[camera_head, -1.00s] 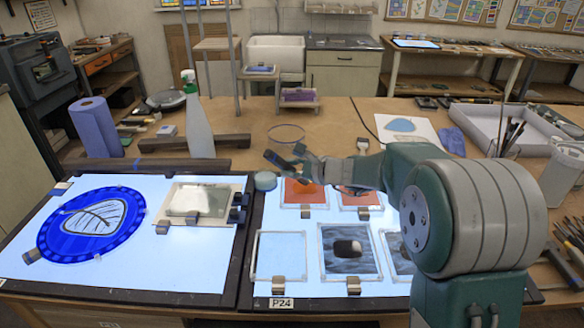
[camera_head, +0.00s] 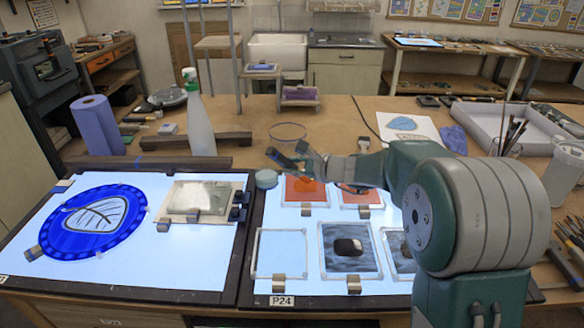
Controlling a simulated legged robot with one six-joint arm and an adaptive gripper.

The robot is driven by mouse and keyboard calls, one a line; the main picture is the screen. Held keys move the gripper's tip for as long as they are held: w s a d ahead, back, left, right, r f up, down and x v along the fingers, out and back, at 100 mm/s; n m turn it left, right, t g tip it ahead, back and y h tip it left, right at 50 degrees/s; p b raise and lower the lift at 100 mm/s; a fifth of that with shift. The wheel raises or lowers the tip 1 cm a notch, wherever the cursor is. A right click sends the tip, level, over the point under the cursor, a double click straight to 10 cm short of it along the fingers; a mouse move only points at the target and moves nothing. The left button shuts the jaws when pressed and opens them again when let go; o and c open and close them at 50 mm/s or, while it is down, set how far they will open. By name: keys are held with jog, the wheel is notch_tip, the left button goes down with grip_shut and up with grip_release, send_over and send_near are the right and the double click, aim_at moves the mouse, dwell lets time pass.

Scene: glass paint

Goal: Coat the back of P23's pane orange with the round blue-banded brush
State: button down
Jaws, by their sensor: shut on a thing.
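I cannot pick out a blue band or bristles. A second orange pane (camera_head: 360,199) lies to the right, partly behind my arm. In the front row are a clear pane (camera_head: 282,250) and a grey streaked pane (camera_head: 349,262) with a dark block on it. Another grey pane is partly hidden by my arm. The tag (camera_head: 281,301) reads P24; I see no P23 tag.
A glass ring or bowl rim (camera_head: 287,131) and a small pale-blue round pot (camera_head: 266,178) stand close to my gripper. A spray bottle (camera_head: 199,125), a blue roll (camera_head: 98,125) and a blue leaf panel (camera_head: 95,222) are at left. A white tray (camera_head: 510,130) is at right.

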jog(key=shift+r, duration=0.85)
jog(key=shift+r, duration=2)
jog(key=shift+d, duration=0.1)
